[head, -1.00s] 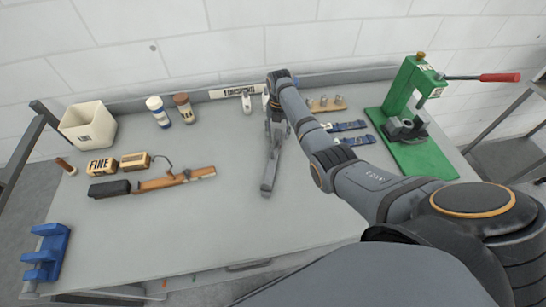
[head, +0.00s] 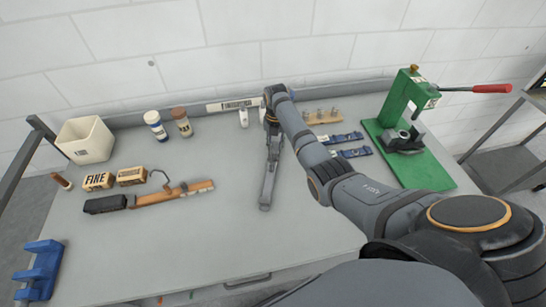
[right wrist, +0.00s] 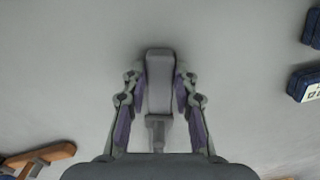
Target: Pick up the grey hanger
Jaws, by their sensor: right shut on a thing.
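The grey hanger (head: 266,188) is a narrow grey piece at the middle of the grey table in the head view. My right gripper (head: 272,150) points down at its far end and is shut on it. In the right wrist view, the hanger (right wrist: 159,82) stands between the two fingers of my right gripper (right wrist: 159,85), with a finger against each side. Its lower part is hidden by the gripper body. I cannot tell if it is clear of the table. My left gripper is not in view.
A green press (head: 400,125) with a red handle stands at the right. Blue strap-like pieces (head: 345,137) lie between. At the left are a white bin (head: 85,140), small boxes (head: 130,175), a wooden-handled tool (head: 175,192) and a blue rack (head: 38,268). The table front (head: 200,260) is clear.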

